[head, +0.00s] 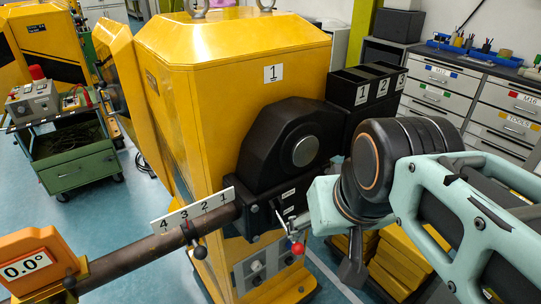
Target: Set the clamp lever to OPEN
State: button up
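A small lever with a red knob (297,248) hangs below the black block (288,202) on the front of the yellow machine; it appears to be the clamp lever. Small white labels are on that block, too small to read. A second lever with a black ball (200,252) hangs from a collar on the long bar (150,252). My mint and black arm reaches in from the right. A dark tapered part at its end, seemingly my gripper (352,268), points down to the right of the red knob, apart from it. Its fingers cannot be made out.
The bar carries a scale plate (190,212) marked 4 to 1 and an orange display (36,264) reading 0.0°. Black numbered bins (362,92) stand behind the mechanism. Yellow pieces (400,262) lie below my arm. A green cart (75,165) is at left; drawers are at right.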

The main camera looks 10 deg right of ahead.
aim_at(298, 249)
jog(key=l+u, duration=0.45)
jog(key=k+j, duration=0.5)
jog(key=j, duration=0.2)
jog(key=k+j, duration=0.55)
jog(key=i+j+z, duration=0.15)
jog(key=z, duration=0.35)
jog(key=i+j+z, duration=0.45)
jog(key=l+u, duration=0.25)
jog(key=l, duration=0.15)
